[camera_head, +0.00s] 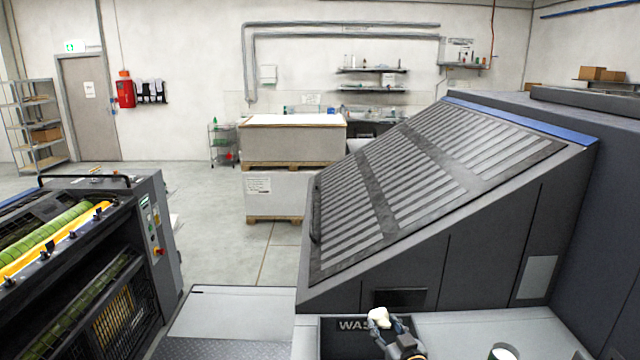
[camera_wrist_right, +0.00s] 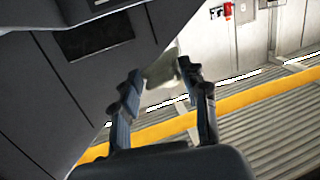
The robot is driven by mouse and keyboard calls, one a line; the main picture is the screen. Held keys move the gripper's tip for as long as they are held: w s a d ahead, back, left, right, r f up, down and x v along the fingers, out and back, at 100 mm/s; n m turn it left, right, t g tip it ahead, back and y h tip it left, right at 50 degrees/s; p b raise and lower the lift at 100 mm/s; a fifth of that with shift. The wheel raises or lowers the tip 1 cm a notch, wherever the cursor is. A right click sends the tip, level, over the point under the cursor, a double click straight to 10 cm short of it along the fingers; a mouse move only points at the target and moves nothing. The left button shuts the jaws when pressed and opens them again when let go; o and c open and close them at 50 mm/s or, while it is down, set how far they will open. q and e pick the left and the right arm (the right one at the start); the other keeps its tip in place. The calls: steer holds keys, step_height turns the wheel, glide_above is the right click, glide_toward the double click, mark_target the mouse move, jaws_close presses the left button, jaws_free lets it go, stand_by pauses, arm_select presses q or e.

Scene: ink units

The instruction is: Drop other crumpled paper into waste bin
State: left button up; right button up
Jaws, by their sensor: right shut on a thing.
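A crumpled white paper (camera_head: 379,317) is pinched between the fingertips of my right gripper (camera_head: 388,328) at the bottom of the head view. It also shows pale between the two fingers in the right wrist view (camera_wrist_right: 162,68). The dark waste bin (camera_head: 332,342), with the letters "WAS" visible on it, stands just left of and behind this gripper. The paper overlaps the bin's right part in the picture; its height above the rim is hard to tell. The bin's lower part is cut off by the picture edge. My left gripper is not in view.
A big grey machine (camera_head: 450,260) with a sloping ribbed cover rises behind the bin. An open press unit (camera_head: 90,260) stands at the left. Open floor (camera_head: 205,260) lies between.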

steer(key=shift+f, duration=0.15)
steer(key=shift+s, duration=0.1)
steer(key=o, duration=0.7)
steer(key=shift+o, duration=0.4)
steer(key=shift+r, duration=0.35)
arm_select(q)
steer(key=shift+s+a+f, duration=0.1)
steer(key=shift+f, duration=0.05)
arm_select(e)
step_height(320, 180, up, 9)
steer(key=shift+r, duration=0.2)
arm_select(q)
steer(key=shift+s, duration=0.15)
arm_select(e)
steer(key=shift+f, duration=0.1)
